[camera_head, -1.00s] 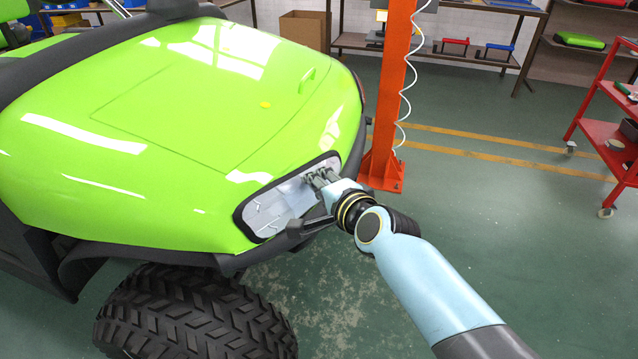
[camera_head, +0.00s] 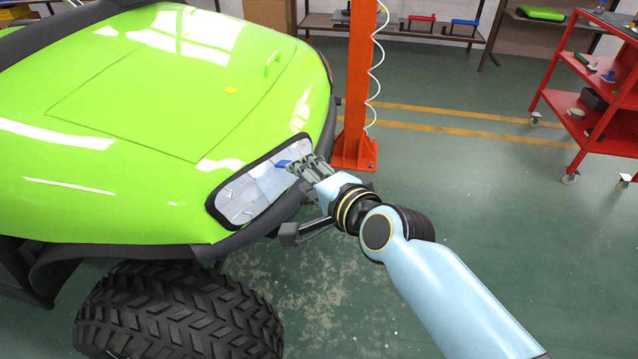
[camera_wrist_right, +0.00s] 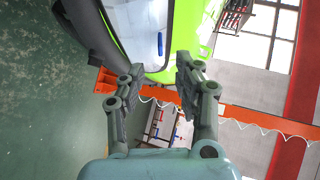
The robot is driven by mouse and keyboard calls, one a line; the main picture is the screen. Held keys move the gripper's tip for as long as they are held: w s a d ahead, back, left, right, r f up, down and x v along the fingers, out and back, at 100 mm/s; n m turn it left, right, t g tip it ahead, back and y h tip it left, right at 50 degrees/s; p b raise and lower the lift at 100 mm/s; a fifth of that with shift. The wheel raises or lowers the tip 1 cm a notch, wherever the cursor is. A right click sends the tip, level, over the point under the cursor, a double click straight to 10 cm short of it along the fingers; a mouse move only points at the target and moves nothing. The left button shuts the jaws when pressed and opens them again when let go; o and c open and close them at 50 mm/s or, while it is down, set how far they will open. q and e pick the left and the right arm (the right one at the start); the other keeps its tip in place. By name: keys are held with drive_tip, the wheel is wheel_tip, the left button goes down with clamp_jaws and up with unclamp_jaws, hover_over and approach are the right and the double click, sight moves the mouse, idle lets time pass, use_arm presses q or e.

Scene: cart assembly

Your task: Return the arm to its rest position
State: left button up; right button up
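My right arm comes in from the lower right in the head view. Its right gripper (camera_head: 305,167) is just in front of the cart's headlight (camera_head: 252,192). In the right wrist view the fingers of the right gripper (camera_wrist_right: 155,85) are spread apart with nothing between them. A small blue piece (camera_head: 283,164) sits on the headlight's face, beside the fingertips; it also shows in the right wrist view (camera_wrist_right: 160,44), beyond the fingers. The green cart (camera_head: 140,110) fills the left side of the head view. My left gripper is not in view.
An orange post (camera_head: 360,90) with a coiled white cable stands behind the gripper. A red shelf cart (camera_head: 590,110) is at the far right. A black tyre (camera_head: 180,315) is below the headlight. The green floor (camera_head: 460,190) right of the arm is open.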

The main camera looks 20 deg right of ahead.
drive_tip(key=v, duration=0.5)
drive_tip(key=s+d+f+n+g+b, duration=0.15)
drive_tip(key=s+f, duration=0.25)
drive_tip(key=f, duration=0.5)
drive_tip(key=s+d+f+n+g+h, duration=0.1)
drive_tip(key=s+d+f+n+g, duration=0.15)
drive_tip(key=s+f, duration=0.45)
drive_tip(key=s+d+f+n+g, duration=0.1)
drive_tip(key=s+f+g, duration=0.1)
drive_tip(key=f, duration=1)
drive_tip(key=s+d+f+n+g, duration=0.2)
drive_tip(key=s+f, duration=0.3)
drive_tip(key=s, duration=0.4)
drive_tip(key=s+d+f+n+g+h, duration=0.1)
drive_tip(key=s+d+f+n+g, duration=0.2)
drive_tip(key=s, duration=0.7)
drive_tip(key=s+d+f+n+g+h+b, duration=0.1)
drive_tip(key=s+f+n, duration=0.4)
drive_tip(key=s, duration=0.5)
wheel_tip(320, 180, down, 2)
drive_tip(key=shift+s+d+f+n+g, duration=0.1)
drive_tip(key=shift+s+d+n+g, duration=0.2)
drive_tip(key=shift+d+g, duration=0.7)
drive_tip(key=shift+d+t, duration=0.25)
drive_tip(key=shift+t, duration=0.05)
